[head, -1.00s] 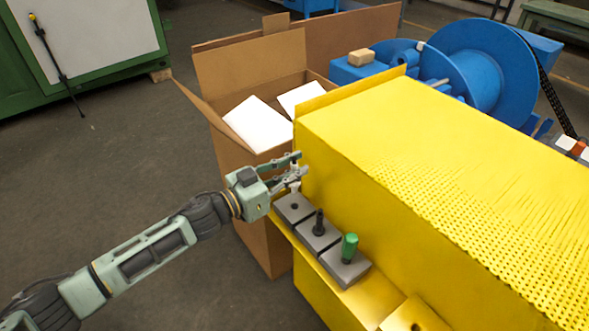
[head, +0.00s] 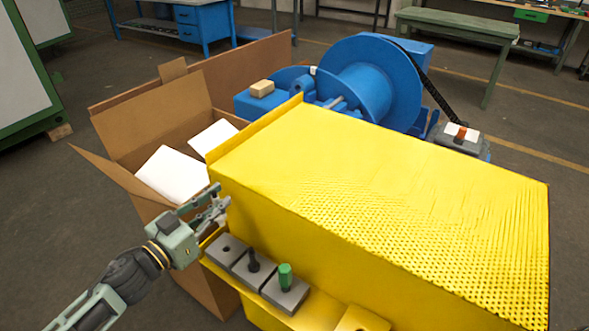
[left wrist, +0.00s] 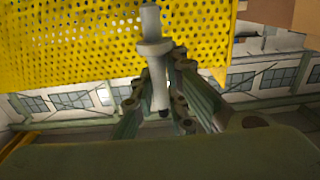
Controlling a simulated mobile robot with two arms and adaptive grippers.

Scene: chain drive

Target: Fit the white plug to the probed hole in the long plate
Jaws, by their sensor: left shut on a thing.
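My left gripper (head: 220,207) is shut on the white plug (left wrist: 152,60), a pale, stepped pin with a collar, which stands upright between the fingers in the left wrist view. In the head view the fingers mostly hide the plug. The gripper is above the first grey block (head: 222,255), beside the yellow housing (head: 290,170). That block has an empty hole in its top. The middle block holds a black plug (head: 254,262) and the near block a green plug (head: 286,275). I cannot make out the long plate or its probed hole. My right gripper is not in view.
The blocks sit on a yellow ledge (head: 315,318) along the housing's side. An open cardboard box (head: 125,150) with white sheets stands behind my left gripper. A blue drum (head: 375,85) with a dark chain stands behind the housing. The floor at left is clear.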

